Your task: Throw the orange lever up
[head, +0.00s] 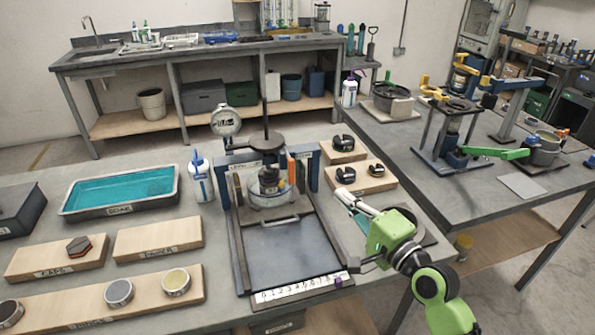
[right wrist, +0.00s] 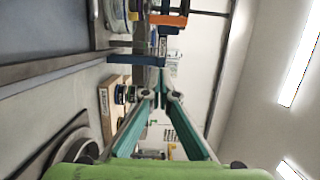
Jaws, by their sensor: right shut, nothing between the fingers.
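A lever frame (head: 314,172) with blue uprights stands on the near bench. My right gripper (head: 343,196) is to the right of the frame, apart from the lever. Its teal fingers are closed together and empty in the right wrist view (right wrist: 161,97). My left gripper is not in view.
Wooden blocks with black round parts (head: 366,178) sit just right of the frame, close to my right gripper. A white bottle (head: 202,180) and a teal soak tray (head: 120,194) are left of it. A flat dark plate (head: 290,248) fills the frame's front.

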